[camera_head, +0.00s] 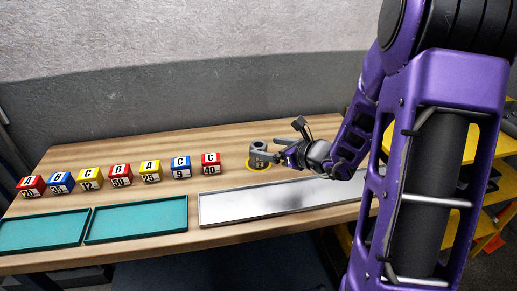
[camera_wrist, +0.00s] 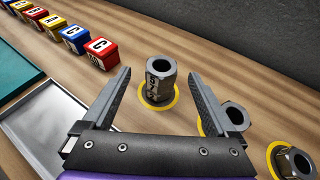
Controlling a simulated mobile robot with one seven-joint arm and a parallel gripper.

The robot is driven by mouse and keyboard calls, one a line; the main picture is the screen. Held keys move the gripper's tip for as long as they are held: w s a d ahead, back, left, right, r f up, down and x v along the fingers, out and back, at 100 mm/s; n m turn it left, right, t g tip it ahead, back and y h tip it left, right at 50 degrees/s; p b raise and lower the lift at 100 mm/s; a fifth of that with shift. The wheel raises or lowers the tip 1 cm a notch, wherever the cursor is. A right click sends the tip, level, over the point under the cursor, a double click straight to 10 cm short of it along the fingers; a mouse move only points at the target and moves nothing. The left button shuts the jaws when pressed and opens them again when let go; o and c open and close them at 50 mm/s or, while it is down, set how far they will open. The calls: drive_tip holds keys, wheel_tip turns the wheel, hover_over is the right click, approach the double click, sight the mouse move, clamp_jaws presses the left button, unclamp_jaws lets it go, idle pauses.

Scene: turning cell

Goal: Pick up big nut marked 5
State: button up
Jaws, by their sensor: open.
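A tall dark grey nut (camera_wrist: 160,82) stands upright inside a yellow ring (camera_wrist: 147,103) on the wooden table. It has markings on its side, too small to read surely. It also shows in the head view (camera_head: 257,147), by my gripper (camera_head: 272,156). In the wrist view my gripper (camera_wrist: 160,74) is open and empty, with one finger to each side of the nut in the picture. I see gaps between nut and fingers. I cannot tell how far the fingertips reach along it. Two more nuts, one at right (camera_wrist: 235,116) and one at lower right (camera_wrist: 292,162), show in the wrist view.
A long pale tray (camera_head: 290,201) lies along the table's front. Two teal trays (camera_head: 137,220) lie at front left. A row of red, blue and yellow lettered blocks (camera_head: 120,176) stands behind them. A grey wall (camera_head: 180,90) bounds the back.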

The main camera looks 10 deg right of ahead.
sight(258, 144)
drive_tip(key=shift+x, duration=2.75)
drive_tip(key=shift+w+r, duration=0.1)
drive_tip(key=shift+r, duration=0.05)
drive_tip(key=shift+c, duration=0.3)
drive_tip(key=shift+d, duration=0.1)
clamp_jaws()
